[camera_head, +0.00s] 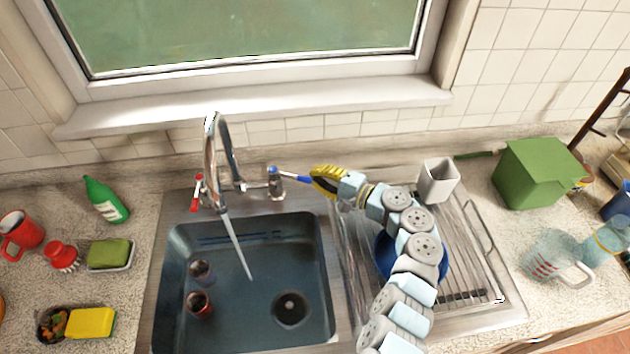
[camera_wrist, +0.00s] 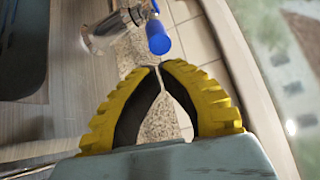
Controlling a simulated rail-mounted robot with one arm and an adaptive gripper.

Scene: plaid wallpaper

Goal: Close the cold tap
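The chrome faucet (camera_head: 212,150) stands behind the sink, and a water stream (camera_head: 236,245) runs from its spout into the basin. The cold tap (camera_head: 275,180) is on its right side, with a blue mark on top and a lever pointing right to a blue end (camera_head: 302,181). In the wrist view the lever's blue end (camera_wrist: 158,38) is just ahead of my fingertips. My gripper (camera_head: 316,179) has yellow ribbed fingers. In the wrist view its tips (camera_wrist: 157,66) meet or nearly meet, with nothing held between them. I cannot tell whether they touch the lever.
The red-handled tap (camera_head: 196,192) is on the faucet's left. The sink basin (camera_head: 180,310) holds two cups. My arm passes over the drying rack (camera_head: 468,270), with a blue bowl (camera_head: 383,258) and grey cup (camera_head: 438,181). The windowsill (camera_head: 260,110) is behind.

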